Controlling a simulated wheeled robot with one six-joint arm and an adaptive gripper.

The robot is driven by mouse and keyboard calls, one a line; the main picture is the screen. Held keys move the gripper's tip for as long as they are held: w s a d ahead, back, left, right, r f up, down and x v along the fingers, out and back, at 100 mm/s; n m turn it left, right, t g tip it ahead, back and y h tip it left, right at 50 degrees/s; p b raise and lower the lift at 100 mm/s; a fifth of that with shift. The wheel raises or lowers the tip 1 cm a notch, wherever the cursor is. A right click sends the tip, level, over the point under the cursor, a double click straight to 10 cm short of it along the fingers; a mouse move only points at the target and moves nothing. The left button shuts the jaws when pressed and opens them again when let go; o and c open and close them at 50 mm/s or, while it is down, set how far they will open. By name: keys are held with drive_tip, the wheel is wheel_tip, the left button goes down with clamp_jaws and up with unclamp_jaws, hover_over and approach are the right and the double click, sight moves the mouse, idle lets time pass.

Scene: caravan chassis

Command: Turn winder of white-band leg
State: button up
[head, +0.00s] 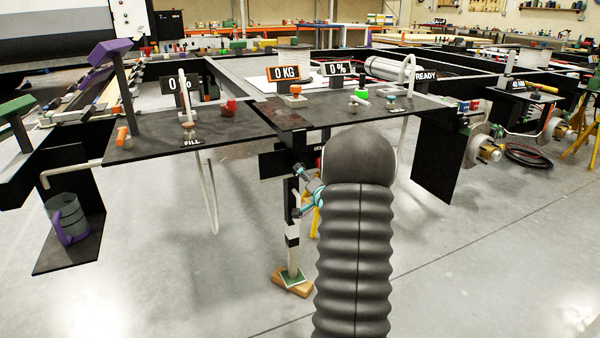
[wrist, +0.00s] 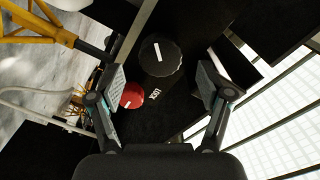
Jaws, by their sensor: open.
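The leg with white bands (head: 293,226) stands upright below the dark chassis panel in the head view, its foot on a green plate over a wooden block. My gripper (wrist: 161,73) is open and empty. In the wrist view its fingers stand apart, with a round black knob (wrist: 161,56) bearing a white mark ahead of the gap. A smaller red knob (wrist: 131,95) with a white mark sits beside the left finger. In the head view my arm hides part of the leg's right side, and teal gripper parts show close beside it. I cannot tell which knob is the winder.
Dark panels (head: 150,140) with small fittings and displays stand above the leg. A yellow stand (wrist: 38,25) is at upper left in the wrist view. The floor in front is clear.

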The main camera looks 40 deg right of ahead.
drive_tip(key=v, duration=0.7)
drive_tip(key=shift+w, duration=0.1)
idle(0.4)
